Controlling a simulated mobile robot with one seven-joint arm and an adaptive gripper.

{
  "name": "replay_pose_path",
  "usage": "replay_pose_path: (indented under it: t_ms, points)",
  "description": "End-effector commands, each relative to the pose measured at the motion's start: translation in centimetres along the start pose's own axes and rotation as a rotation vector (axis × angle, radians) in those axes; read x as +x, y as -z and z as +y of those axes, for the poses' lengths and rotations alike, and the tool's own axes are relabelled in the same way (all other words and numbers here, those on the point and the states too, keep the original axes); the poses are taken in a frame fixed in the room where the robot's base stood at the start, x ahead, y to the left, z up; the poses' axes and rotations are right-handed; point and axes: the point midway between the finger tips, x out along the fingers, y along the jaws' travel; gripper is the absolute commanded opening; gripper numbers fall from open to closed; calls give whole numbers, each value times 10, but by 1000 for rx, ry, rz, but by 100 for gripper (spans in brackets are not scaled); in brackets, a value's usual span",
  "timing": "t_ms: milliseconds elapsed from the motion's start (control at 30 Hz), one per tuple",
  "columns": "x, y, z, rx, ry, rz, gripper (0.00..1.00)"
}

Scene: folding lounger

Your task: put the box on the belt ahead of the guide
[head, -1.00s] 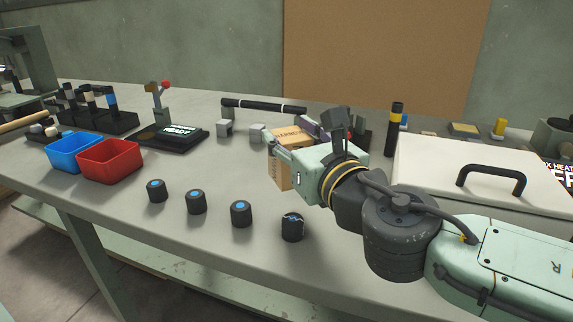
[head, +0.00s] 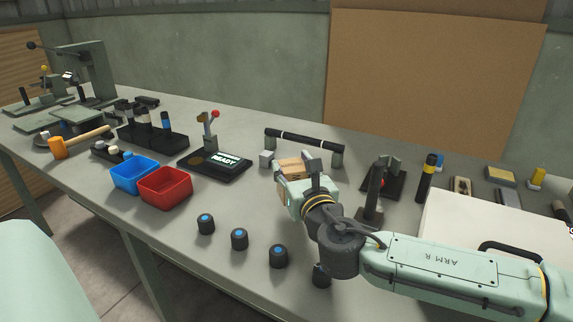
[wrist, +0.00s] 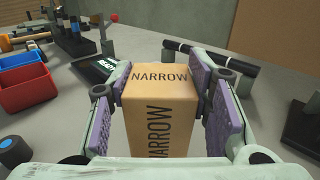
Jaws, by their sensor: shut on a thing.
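A tan cardboard box (wrist: 160,95) marked "NARROW" stands upright between the purple pads of my gripper (wrist: 160,115) in the wrist view. My gripper is shut on it. In the head view the top of the box (head: 291,167) shows just past my gripper (head: 298,180), which hides most of it. I cannot tell whether the box touches the table. A black bar on two grey blocks (head: 304,138) stands just behind the box; it may be the guide. No belt can be made out.
Red bin (head: 165,188) and blue bin (head: 134,174) stand to the left, near a black "READY" panel (head: 214,164) with a red-knobbed lever. Several dark knobs (head: 239,239) line the front. A black stand (head: 372,205) and white lidded case (head: 470,230) are to the right.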

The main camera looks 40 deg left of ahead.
Motion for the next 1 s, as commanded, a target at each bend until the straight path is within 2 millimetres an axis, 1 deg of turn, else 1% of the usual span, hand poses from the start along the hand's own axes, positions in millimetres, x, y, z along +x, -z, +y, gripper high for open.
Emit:
replay_pose_path:
  t_ms: [33,267,400,500,933,967,1000]
  points:
    - [9,-1,3,0,-2,-1,12]
    - [29,1,7,1,0,-1,12]
    - [29,24,6,5,2,1,12]
    - [29,34,6,2,1,-1,12]
    - [29,42,6,0,1,-2,12]
    - [28,42,6,0,1,-1,46]
    - [28,41,6,0,1,-1,49]
